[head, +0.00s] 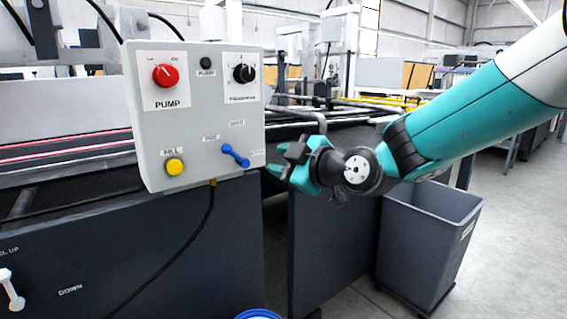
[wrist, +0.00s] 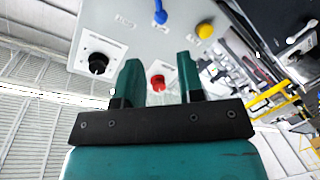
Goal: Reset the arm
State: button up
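My teal arm reaches in from the right in the head view. My gripper (head: 278,160) is just right of the control box's lower right edge, near the blue lever (head: 235,155). In the wrist view my gripper (wrist: 160,72) has its two fingers apart with nothing held between them. The grey control box (head: 200,120) carries a red PUMP knob (head: 165,75), a black knob (head: 244,73), a small black button (head: 205,62) and a yellow button (head: 175,166). The wrist view shows the box upside down, with the red knob (wrist: 158,83) seen between the fingers.
A dark machine body (head: 130,260) stands below the box, and a black cable (head: 200,240) hangs down its front. A white lever (head: 11,289) is at the lower left. A grey bin (head: 430,235) stands under my arm. Open floor (head: 515,240) lies to the right.

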jog(key=s+d+f+m+g+h, duration=0.2)
jog(key=s+d+f+m+g, duration=0.15)
jog(key=s, duration=0.75)
jog(key=s+d+f+m+g+h, duration=0.25)
jog(key=s+d+g, duration=0.25)
jog(key=s, duration=0.5)
jog(key=s+d+f+m+g+h, duration=0.2)
jog(key=s+d+m+g, duration=0.2)
jog(key=s, duration=0.7)
notch_tip(320, 180, up, 19)
jog(key=p, duration=1.9)
jog(key=shift+a, duration=0.3)
jog(key=shift+o, duration=0.3)
jog(key=shift+w, duration=0.1)
